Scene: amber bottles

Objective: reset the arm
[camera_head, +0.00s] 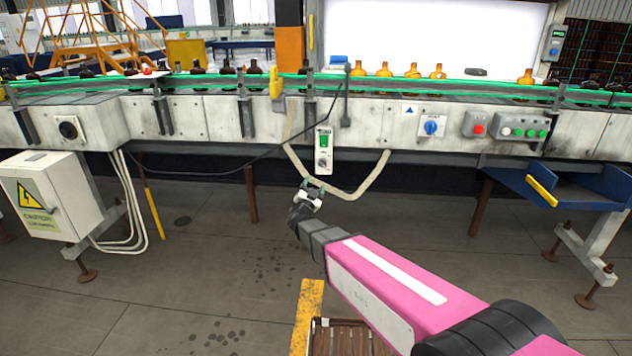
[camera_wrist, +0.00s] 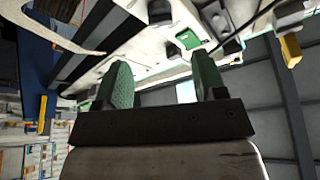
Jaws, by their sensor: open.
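My arm reaches forward from the lower right in the head view. My gripper (camera_head: 313,186) is in front of the conveyor, below its front panel and near a hanging beige cable (camera_head: 352,194). In the wrist view, my gripper (camera_wrist: 160,88) shows two green padded fingers standing apart with nothing between them. The wrist view looks steeply up at the conveyor's underside and front. Amber bottles (camera_head: 413,71) stand on the conveyor (camera_head: 370,118) in front of a bright white panel, well above and beyond my gripper.
A switch box (camera_head: 324,149) hangs from the conveyor just above my gripper. A white electrical cabinet (camera_head: 48,196) stands at left. A blue chute (camera_head: 570,184) juts out at right. A slatted wooden crate (camera_head: 345,340) lies below my arm. Open floor lies at left.

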